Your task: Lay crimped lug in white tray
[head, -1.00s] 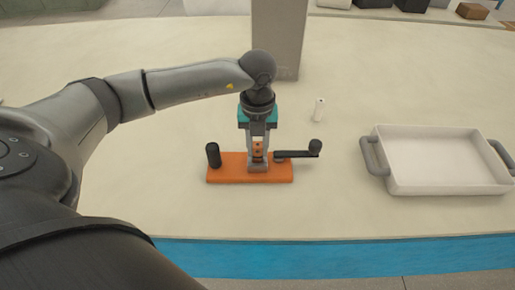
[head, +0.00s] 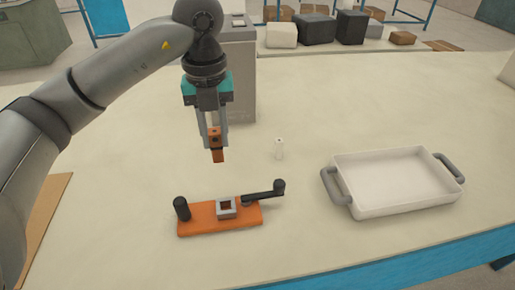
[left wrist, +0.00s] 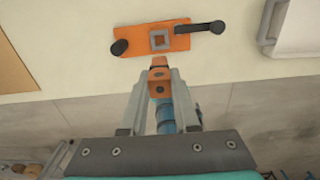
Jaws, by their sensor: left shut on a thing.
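My left gripper (head: 214,140) is shut on the copper-coloured crimped lug (head: 217,152), held upright in the air above and behind the orange crimping fixture. The lug also shows between the fingers in the left wrist view (left wrist: 160,80). The white tray (head: 345,183) with grey handles stands to the right on the table and is empty. My right gripper does not show in either view.
The orange fixture (head: 190,226) has a square grey socket (head: 226,208), a black post and a black crank handle. A grey column (head: 240,75) stands behind the gripper.

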